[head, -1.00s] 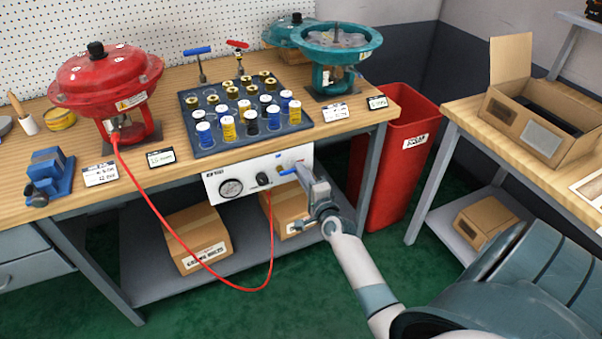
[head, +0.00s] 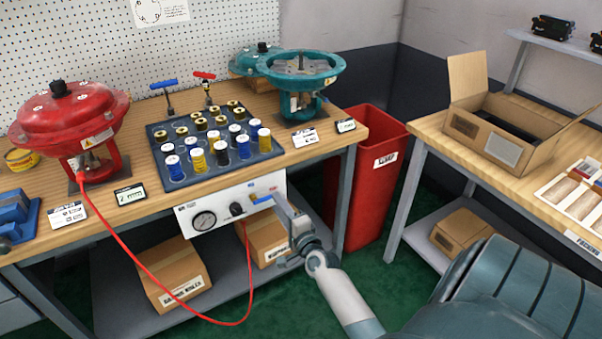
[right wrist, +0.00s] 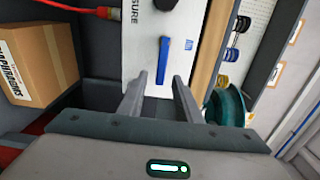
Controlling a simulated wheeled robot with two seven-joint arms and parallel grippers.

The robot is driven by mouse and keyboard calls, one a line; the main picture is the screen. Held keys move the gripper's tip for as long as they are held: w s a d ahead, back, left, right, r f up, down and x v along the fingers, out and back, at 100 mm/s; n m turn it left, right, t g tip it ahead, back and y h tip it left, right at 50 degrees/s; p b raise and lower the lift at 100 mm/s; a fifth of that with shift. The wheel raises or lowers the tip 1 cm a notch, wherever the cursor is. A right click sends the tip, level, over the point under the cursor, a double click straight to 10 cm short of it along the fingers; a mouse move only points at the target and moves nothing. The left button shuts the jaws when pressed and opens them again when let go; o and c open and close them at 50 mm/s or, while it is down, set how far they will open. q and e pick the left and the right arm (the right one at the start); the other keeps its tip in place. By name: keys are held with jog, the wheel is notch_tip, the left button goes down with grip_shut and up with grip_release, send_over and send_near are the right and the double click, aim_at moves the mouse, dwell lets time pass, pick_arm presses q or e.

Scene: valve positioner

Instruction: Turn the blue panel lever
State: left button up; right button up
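The blue lever (head: 262,201) sits on the white panel (head: 195,213) under the workbench's front edge. In the right wrist view the blue lever (right wrist: 162,62) is a straight bar, upright in the picture. My right gripper (head: 283,207) is at the panel, close to the lever. In the right wrist view my right gripper (right wrist: 160,80) is open, its two fingers apart, with the lever's lower end in line with the gap between them. Clear space shows on both sides of the lever; contact cannot be told. My left gripper is out of view.
The panel also carries a round gauge (head: 204,221) and a black knob (head: 236,209). A red hose (head: 150,275) loops from the red actuator (head: 70,120) down to the panel. Boxes stand on the shelf below. A red bin (head: 370,190) stands right of the bench.

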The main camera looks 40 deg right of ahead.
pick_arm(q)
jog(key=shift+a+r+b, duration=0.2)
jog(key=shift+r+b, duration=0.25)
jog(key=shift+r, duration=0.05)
pick_arm(e)
jog(key=v, duration=1.4)
jog(key=shift+s, duration=0.15)
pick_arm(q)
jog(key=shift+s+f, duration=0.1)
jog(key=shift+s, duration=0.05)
